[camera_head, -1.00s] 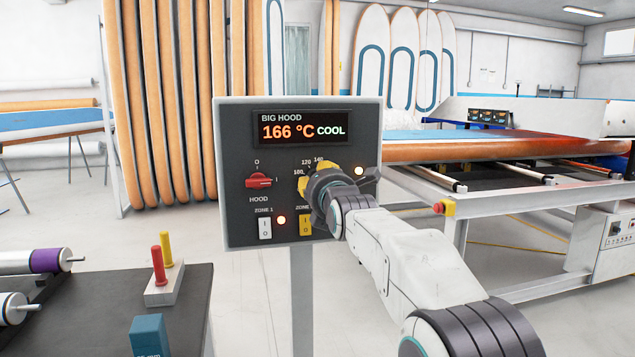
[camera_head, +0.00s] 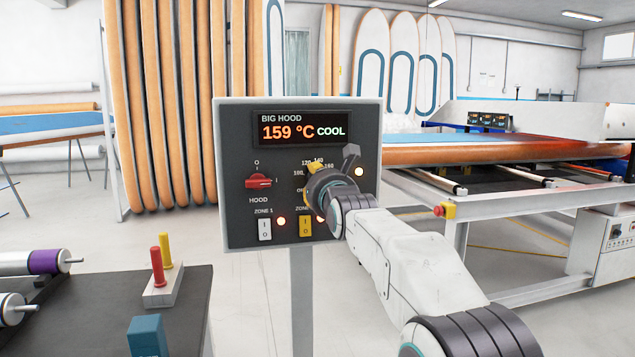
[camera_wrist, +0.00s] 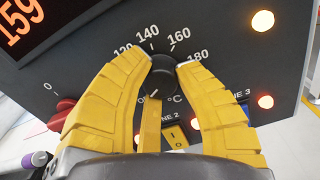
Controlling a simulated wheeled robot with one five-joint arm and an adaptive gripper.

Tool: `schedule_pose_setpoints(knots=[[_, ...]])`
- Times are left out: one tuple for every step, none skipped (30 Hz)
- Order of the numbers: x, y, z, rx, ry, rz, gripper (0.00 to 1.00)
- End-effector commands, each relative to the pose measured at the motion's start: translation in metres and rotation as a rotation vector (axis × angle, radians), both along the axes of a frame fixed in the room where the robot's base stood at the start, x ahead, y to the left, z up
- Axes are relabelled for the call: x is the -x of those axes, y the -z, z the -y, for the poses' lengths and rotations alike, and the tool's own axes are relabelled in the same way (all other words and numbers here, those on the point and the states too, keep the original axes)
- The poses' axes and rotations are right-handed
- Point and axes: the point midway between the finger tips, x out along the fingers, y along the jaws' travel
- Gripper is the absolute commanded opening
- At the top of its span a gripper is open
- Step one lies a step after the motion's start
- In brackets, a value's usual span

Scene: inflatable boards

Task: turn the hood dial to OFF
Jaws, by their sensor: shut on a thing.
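The hood dial is a round black knob (camera_wrist: 163,77) on the control panel (camera_head: 236,215), below the 140 and 160 marks in the wrist view. My gripper (camera_wrist: 167,66) is shut on it, with yellow fingers on its left and right sides. In the head view, my gripper (camera_head: 319,183) covers the knob at the panel's right half. A short white line shows at the knob's lower left, beside the partly hidden OFF lettering. The display (camera_head: 303,129) reads BIG HOOD, 159 °C, COOL.
A red hood switch (camera_head: 258,181) sits left of the dial. White zone 1 (camera_head: 265,229) and yellow zone 2 (camera_head: 305,227) rocker switches are below. A dark bench (camera_head: 190,310) with red and yellow handles stands front left. A large press table (camera_head: 480,150) is behind right.

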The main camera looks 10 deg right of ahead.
Motion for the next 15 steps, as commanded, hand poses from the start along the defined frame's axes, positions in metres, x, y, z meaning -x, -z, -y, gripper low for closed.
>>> schedule_pose_setpoints(knots=[[0.0003,-0.0036,-0.0001,0.012,0.0,0.009,0.0],[0.0003,-0.0036,-0.0001,0.018,0.0,0.009,0.0],[0.0003,-0.0036,-0.0001,0.026,0.0,0.009,0.0],[0.0003,-0.0037,-0.0001,0.031,0.0,0.009,0.0],[0.0003,-0.0037,-0.0001,0.035,0.0,0.009,0.0],[0.0003,-0.0037,-0.0001,0.038,0.0,0.009,0.0],[0.0003,-0.0038,0.0,0.04,0.0,0.009,0.0],[0.0003,-0.0037,-0.0001,0.042,0.0,0.009,0.0],[0.0003,-0.0038,0.0,0.044,0.001,0.009,0.0],[0.0003,-0.0038,0.0,0.045,0.001,0.009,0.0],[0.0003,-0.0038,0.0,0.045,0.001,0.009,0.0],[0.0003,-0.0038,0.0,0.046,0.001,0.009,0.0],[0.0003,-0.0038,0.0,0.046,0.001,0.009,0.0],[0.0003,-0.0038,0.0,0.046,0.001,0.009,0.0],[0.0003,-0.0038,0.0,0.045,0.001,0.009,0.0]])
